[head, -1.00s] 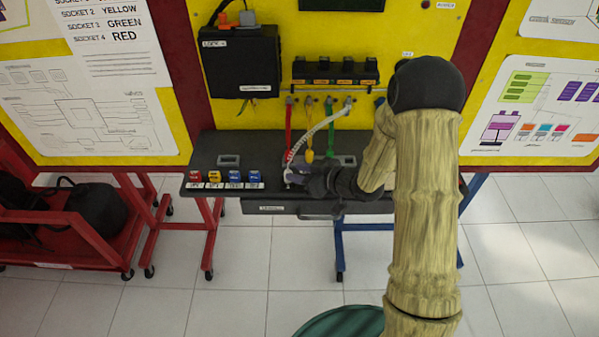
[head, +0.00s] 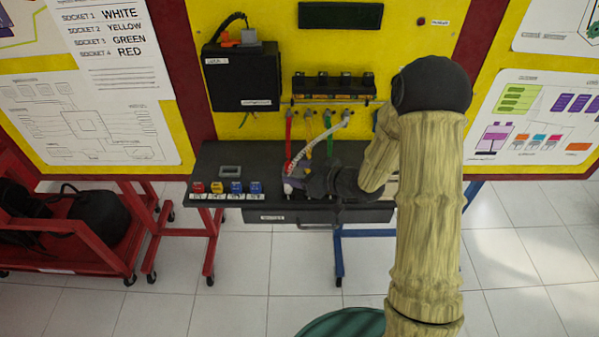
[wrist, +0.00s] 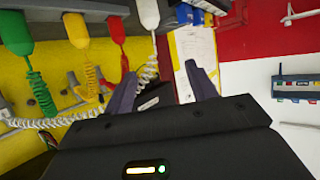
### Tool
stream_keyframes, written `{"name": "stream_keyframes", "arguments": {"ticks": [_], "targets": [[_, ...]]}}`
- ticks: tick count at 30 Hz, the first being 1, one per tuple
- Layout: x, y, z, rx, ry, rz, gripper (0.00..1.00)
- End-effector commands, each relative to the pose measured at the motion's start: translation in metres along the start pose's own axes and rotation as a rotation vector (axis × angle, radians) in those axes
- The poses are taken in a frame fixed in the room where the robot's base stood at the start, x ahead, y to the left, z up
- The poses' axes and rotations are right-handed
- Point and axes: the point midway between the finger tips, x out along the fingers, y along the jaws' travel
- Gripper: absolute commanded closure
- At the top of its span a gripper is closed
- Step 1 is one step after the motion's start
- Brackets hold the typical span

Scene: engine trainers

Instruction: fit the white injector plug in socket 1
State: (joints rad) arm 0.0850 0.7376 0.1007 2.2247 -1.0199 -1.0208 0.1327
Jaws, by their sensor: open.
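The white injector plug shows at the top of the wrist view (wrist: 148,12), with its white coiled cord. In the head view the white plug (head: 288,188) is a small pale spot at the bench front, beside my gripper (head: 297,184). My gripper (wrist: 162,88) is open, its two dark fingers spread. The plug appears outside the gap between the fingertips; whether it touches the bench or a finger I cannot tell. The black injector row (head: 335,86) is on the yellow panel above the bench; which socket is number 1 cannot be read.
Red (wrist: 74,30), yellow (wrist: 112,30) and green plugs hang close by on coiled cords. A dark bench (head: 225,155) carries red, yellow and blue blocks (head: 227,187) at left. A black box (head: 241,80) is on the panel. A red cart (head: 75,235) stands at left.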

Motion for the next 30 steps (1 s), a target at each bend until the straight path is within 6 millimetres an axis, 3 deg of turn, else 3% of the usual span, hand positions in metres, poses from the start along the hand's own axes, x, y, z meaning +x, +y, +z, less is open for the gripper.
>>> {"name": "stream_keyframes", "arguments": {"ticks": [9,14,30], "targets": [[-0.001,0.000,0.000,0.000,0.000,0.000,0.42],[-0.013,0.001,0.001,0.000,0.000,0.002,0.42],[-0.115,0.001,0.001,-0.001,0.000,0.005,0.42]]}}
